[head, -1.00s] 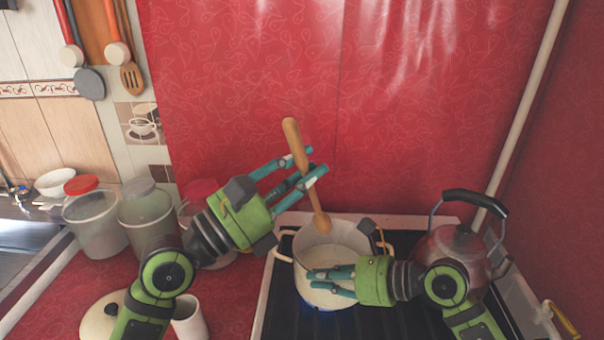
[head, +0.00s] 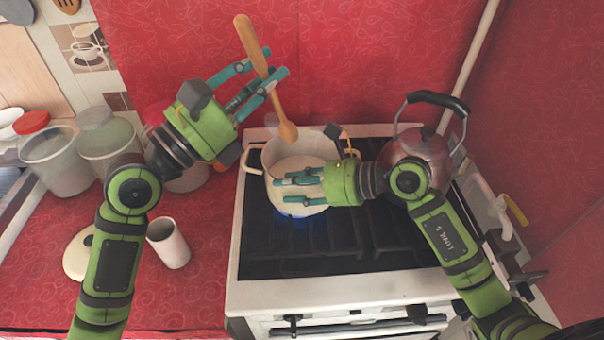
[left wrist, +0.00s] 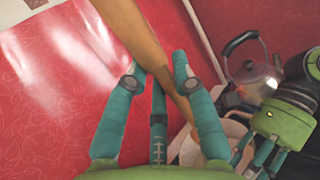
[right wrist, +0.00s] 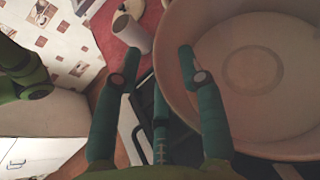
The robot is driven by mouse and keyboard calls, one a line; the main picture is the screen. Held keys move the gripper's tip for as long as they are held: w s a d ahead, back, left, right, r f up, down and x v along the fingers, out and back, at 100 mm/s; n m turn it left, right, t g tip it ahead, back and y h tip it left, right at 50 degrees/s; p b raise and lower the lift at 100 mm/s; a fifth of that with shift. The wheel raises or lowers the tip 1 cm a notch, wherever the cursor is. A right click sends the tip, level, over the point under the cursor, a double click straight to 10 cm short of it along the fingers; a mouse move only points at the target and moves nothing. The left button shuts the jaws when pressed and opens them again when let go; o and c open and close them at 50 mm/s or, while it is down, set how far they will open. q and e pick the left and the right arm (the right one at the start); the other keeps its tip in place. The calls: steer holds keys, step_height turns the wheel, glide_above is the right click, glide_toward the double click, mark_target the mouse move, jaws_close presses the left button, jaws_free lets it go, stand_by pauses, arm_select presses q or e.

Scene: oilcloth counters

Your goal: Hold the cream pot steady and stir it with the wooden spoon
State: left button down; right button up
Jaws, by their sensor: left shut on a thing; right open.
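The cream pot (head: 302,147) stands on the stove with a blue flame under it. My left gripper (head: 272,64) is shut on the handle of the wooden spoon (head: 253,44) and holds it tilted, bowl end down, over the pot's far side. The spoon's bowl appears above the rim. The left wrist view shows the handle (left wrist: 150,45) between the fingers. My right gripper (head: 282,191) is open at the pot's near side. In the right wrist view, the pot (right wrist: 240,115) fills the right, with one finger over it and the other outside its wall; contact is unclear.
A metal kettle (head: 411,147) stands on the stove right of the pot, close behind my right arm. A white cup (head: 170,244), a lid (head: 78,256) and several jars sit on the red counter at left. The stove front (head: 300,255) is clear.

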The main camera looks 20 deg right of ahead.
steer(key=v, duration=1.2)
